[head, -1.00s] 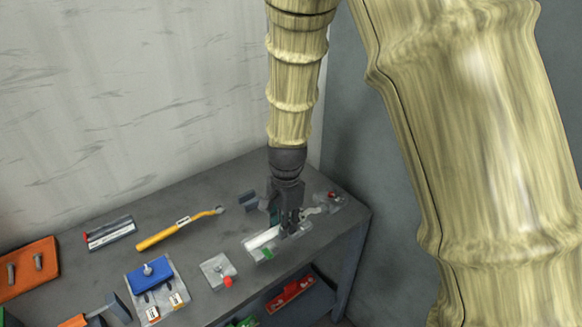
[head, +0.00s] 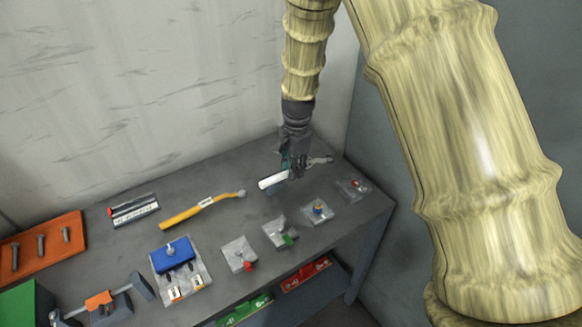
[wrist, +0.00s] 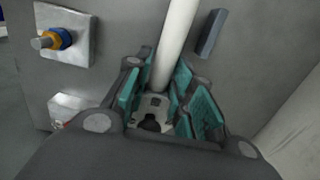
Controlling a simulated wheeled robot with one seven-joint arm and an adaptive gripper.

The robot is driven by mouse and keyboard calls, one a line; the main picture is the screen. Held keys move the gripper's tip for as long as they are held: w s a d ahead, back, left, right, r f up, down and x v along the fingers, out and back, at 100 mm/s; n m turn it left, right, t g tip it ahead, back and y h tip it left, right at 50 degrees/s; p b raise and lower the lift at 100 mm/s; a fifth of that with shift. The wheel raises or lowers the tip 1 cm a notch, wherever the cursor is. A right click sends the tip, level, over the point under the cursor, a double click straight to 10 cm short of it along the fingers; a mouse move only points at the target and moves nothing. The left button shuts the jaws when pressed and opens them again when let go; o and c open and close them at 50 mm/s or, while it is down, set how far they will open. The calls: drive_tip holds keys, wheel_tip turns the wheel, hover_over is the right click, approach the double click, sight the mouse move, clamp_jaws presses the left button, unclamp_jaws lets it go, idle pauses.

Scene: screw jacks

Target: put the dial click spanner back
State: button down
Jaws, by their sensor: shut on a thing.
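My gripper (head: 293,170) is shut on the dial click spanner, whose white handle (head: 272,181) points left in the head view. Its metal end (head: 320,160) shows on the other side of my fingers. In the wrist view the white handle (wrist: 174,40) runs up and away from between the teal pads of my gripper (wrist: 170,98). A dark grey block (wrist: 212,33) on the table lies just right of the handle there, apart from it in the picture. I cannot tell how high the spanner is above the table.
A yellow-handled tool (head: 200,209) lies left of my gripper. Along the front stand metal plates with a green part (head: 289,239), a blue-and-yellow part (head: 319,208) and red parts (head: 249,265). A blue block (head: 173,254) and an orange board (head: 42,247) are further left.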

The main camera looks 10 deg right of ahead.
drive_tip(key=shift+w+d, duration=0.1)
drive_tip(key=shift+w, duration=1.5)
drive_tip(key=shift+w+f+p, duration=0.1)
drive_tip(key=shift+f+p, duration=0.7)
drive_tip(key=shift+f, duration=1.05)
drive_tip(key=shift+f, duration=0.1)
drive_tip(key=c, duration=1.2)
unclamp_jaws()
wheel_tip(320, 180, up, 12)
drive_tip(key=b, duration=0.1)
drive_tip(key=shift+d+b, duration=0.35)
drive_tip(key=shift+b, duration=0.05)
drive_tip(key=shift+w, duration=0.1)
